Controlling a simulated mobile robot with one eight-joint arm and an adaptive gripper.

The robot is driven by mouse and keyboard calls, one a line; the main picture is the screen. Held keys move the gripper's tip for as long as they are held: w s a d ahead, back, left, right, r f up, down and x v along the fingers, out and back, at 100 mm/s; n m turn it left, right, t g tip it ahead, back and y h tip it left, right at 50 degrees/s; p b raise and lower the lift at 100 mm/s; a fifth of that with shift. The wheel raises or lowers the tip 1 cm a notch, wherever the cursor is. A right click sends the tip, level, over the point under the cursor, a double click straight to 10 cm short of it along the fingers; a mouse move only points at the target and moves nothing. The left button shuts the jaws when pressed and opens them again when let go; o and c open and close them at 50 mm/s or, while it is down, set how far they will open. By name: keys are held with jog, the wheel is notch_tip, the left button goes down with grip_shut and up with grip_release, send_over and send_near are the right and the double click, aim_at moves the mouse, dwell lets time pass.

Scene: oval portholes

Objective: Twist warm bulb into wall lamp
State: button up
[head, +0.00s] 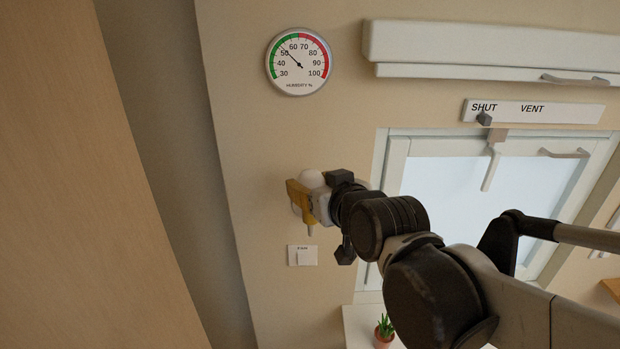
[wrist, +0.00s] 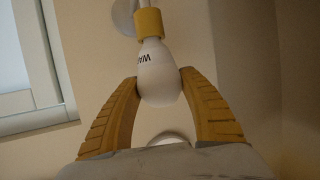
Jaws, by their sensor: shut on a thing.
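The warm bulb (wrist: 158,80) is white, with dark lettering that partly shows in the wrist view. My gripper (wrist: 159,88) is shut on the bulb's rounded end, one yellow finger on each side. The bulb's other end meets the yellow collar (wrist: 149,23) of the wall lamp, and the two line up. I cannot tell how deep the bulb's base sits in the collar. A round white wall plate (wrist: 124,14) shows behind the collar. In the head view my gripper (head: 304,203) is at the wall, and its wrist hides most of the lamp and the bulb.
A switch plate (head: 302,255) is on the wall just below my gripper. A round humidity gauge (head: 299,62) hangs above. A window (head: 465,190) with a vent handle is to the right, and a potted plant (head: 384,328) stands on the sill below.

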jog(key=shift+m+h, duration=0.3)
jog(key=shift+h, duration=0.1)
jog(key=shift+a+m+t+h, duration=0.1)
jog(key=shift+m+t+h, duration=0.2)
jog(key=shift+m+h, duration=0.35)
jog(key=shift+h, duration=0.25)
jog(key=shift+m, duration=0.25)
jog(key=shift+m+h+b, duration=0.4)
jog(key=shift+m+h, duration=0.1)
jog(key=shift+h, duration=0.3)
jog(key=shift+r, duration=0.1)
